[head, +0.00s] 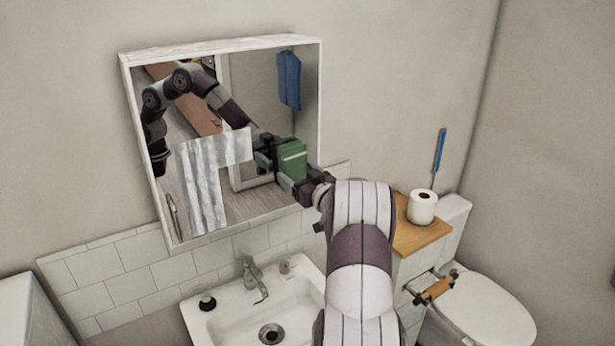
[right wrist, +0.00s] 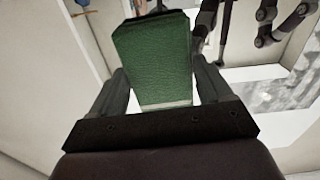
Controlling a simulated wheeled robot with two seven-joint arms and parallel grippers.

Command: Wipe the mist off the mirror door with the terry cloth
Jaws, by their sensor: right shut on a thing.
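The mirror door (head: 221,44) hangs on the wall above the sink, with a pale frame. A grey-white patch of mist (head: 205,185) covers part of its lower left, shaped like a bent band; the glass around it reflects clearly. My right gripper (head: 300,178) is shut on the green terry cloth (head: 292,160) at the right part of the mirror. The cloth also fills the space between the fingers in the right wrist view (right wrist: 155,60). Cloth and reflection meet closely, so I cannot tell whether it touches the glass. Mist also shows in the wrist view (right wrist: 280,95). My left gripper is not directly in view.
The sink (head: 225,320) with its tap (head: 252,280) lies below the mirror, with a dark round item (head: 207,302) on its rim. At right stand a wooden ledge (head: 412,240), a paper roll (head: 422,206) and a toilet (head: 485,310). The mirror reflects my arm.

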